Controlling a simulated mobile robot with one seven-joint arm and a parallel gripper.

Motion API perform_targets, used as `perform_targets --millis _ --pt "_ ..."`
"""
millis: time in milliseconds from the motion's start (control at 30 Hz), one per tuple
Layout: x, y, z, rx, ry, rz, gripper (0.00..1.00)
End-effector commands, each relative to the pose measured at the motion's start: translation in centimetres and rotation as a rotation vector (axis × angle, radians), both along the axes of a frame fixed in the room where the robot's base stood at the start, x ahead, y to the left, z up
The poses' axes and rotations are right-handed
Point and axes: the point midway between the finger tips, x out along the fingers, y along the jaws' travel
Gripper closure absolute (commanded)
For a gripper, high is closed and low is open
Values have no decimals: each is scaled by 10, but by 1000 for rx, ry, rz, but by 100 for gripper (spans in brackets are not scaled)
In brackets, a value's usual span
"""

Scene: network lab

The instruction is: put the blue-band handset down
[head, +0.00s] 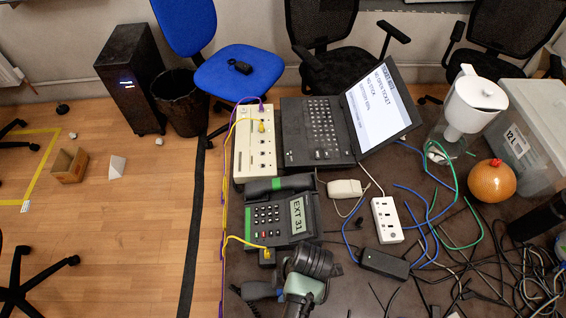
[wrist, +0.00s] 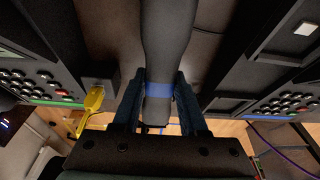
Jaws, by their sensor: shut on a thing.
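In the wrist view, my gripper (wrist: 160,84) is shut on the blue-band handset (wrist: 168,35), a dark grey handset with a blue band (wrist: 158,91) between the fingers. Its far part runs up out of the picture. In the head view, my arm and gripper are at the bottom edge of the table; I cannot clearly tell the held handset from the dark parts there. A desk phone marked EXT 31 (head: 262,219) stands just beyond, with a green-band handset (head: 279,187) on it. In the wrist view, phone bodies show at left (wrist: 38,82) and right (wrist: 283,106).
A yellow cable plug (wrist: 92,98) sits in the left phone.

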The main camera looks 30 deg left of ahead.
Motion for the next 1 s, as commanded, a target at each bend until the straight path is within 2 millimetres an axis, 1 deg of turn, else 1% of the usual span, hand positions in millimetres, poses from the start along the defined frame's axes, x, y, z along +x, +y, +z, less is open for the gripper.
perform_targets --millis 33,133,400,533,567,600,700,1000 --pt "0 0 -8 0 0 0 100" --pt "1 0 -16 1 -1 0 100" --pt "1 0 -17 0 -2 -1 100" --pt "1 0 -21 0 -2 -1 100" --pt "0 0 -20 0 -1 -1 53" --pt "0 0 -20 0 -1 -1 45" --pt "0 0 -20 0 -1 -1 28" --pt "0 0 -18 0 -1 -1 28"
